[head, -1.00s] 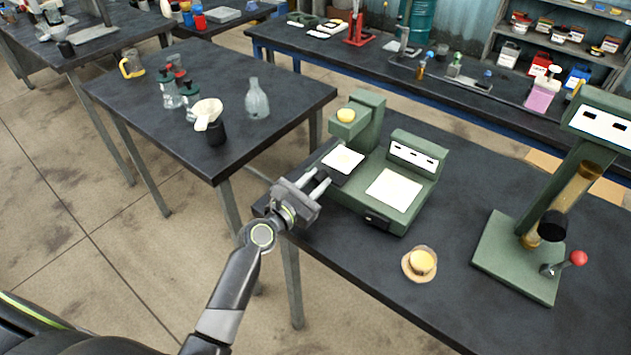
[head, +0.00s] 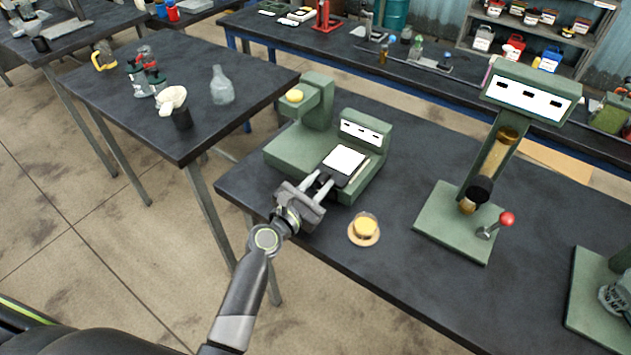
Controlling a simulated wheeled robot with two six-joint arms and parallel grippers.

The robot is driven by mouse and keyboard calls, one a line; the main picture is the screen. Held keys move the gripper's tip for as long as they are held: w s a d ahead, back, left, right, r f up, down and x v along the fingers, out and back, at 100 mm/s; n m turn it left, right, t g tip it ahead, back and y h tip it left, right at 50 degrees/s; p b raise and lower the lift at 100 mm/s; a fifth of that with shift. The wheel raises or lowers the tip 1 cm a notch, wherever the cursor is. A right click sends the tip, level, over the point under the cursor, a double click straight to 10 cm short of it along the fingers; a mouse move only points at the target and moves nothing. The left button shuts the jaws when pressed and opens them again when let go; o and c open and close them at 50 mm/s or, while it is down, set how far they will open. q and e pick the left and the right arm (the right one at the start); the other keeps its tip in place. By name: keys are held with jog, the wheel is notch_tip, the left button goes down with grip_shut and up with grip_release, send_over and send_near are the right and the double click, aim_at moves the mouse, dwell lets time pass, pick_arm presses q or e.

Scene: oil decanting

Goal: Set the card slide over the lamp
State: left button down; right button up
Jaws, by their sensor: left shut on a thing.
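The card slide (head: 343,160) is a white square in a dark frame. It lies over the right part of the green instrument (head: 290,150), in front of its upright panel with small dark slots. A thin pale strip of the lamp (head: 361,170) shows along the slide's right edge; the slide hides the rest. My left gripper (head: 324,184) reaches in from the front left and is shut on the slide's dark front edge. I cannot tell whether the slide rests on the lamp or is held just above it. My right gripper is not in view.
A yellow-topped round dish (head: 365,228) sits near the table's front edge. To the right stands a taller green device (head: 455,225) with a red-knobbed lever (head: 507,219). Glassware, including a clear flask (head: 222,88), stands on the left table.

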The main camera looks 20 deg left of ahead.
pick_arm(q)
jog(key=shift+d, duration=0.1)
jog(key=c, duration=1.5)
grip_release()
jog(key=o, duration=0.3)
jog(key=shift+s+d, duration=0.1)
jog(key=shift+d, duration=0.1)
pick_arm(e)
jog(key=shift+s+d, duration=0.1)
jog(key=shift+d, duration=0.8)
pick_arm(q)
jog(key=shift+o, duration=0.2)
jog(key=shift+a, duration=0.1)
jog(key=shift+s+a, duration=0.15)
jog(key=shift+s, duration=0.15)
jog(key=b+v, duration=0.3)
jog(key=v, duration=1.3)
jog(key=shift+s, duration=0.4)
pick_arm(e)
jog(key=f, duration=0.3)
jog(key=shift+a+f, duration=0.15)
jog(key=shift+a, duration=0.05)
pick_arm(q)
jog(key=shift+r, duration=0.1)
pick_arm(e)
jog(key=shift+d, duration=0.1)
